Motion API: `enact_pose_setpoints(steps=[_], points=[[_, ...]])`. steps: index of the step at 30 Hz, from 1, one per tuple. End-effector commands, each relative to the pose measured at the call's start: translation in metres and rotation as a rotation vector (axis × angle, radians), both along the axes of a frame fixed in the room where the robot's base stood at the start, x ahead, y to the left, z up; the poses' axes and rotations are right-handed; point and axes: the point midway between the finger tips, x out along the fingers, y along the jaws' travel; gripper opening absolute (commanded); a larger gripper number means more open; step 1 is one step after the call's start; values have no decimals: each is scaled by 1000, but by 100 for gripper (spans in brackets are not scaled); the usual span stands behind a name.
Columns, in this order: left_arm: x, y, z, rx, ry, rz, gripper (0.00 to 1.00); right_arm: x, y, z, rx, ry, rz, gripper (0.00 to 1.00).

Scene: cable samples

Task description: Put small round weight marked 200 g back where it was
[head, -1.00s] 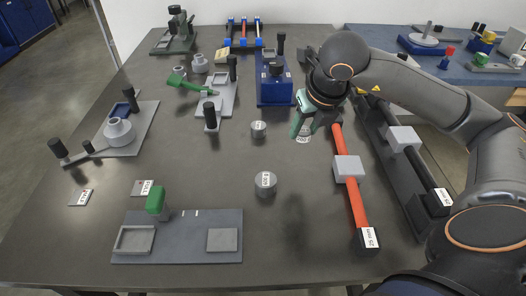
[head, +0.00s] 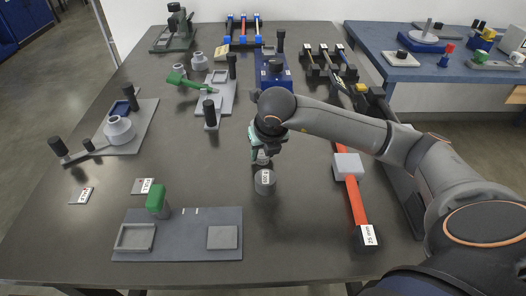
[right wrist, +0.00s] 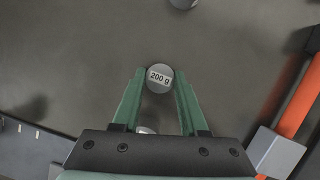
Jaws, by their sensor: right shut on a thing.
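The small round weight marked 200 g (right wrist: 160,78) is grey with a white label. It sits between the two green fingers of my right gripper (right wrist: 160,82), which are shut on it. In the head view the held weight (head: 262,160) shows just below the fingers of my right gripper (head: 264,152), over the middle of the table. Whether it touches the table I cannot tell. My left gripper is not in view.
A larger grey weight (head: 265,182) stands just in front of the held one. In the right wrist view another grey weight (right wrist: 183,3) is at the top edge. An orange bar with a grey block (head: 347,167) lies to the right. A grey fixture plate (head: 190,250) lies front left.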

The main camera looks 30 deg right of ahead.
Motion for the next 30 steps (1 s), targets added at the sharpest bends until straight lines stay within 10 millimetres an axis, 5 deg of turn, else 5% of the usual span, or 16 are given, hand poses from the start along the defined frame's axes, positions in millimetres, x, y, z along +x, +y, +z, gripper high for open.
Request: enact_pose_setpoints(steps=[9, 10, 18, 30], points=[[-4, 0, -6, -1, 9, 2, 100, 1, 0, -3, 0, -4, -1, 0], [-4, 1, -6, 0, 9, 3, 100, 0, 0, -3, 0, -3, 0, 44], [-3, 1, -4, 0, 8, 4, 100, 0, 0, -2, 0, -2, 0, 73], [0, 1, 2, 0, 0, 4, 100, -2, 1, 11, 1, -6, 1, 73]])
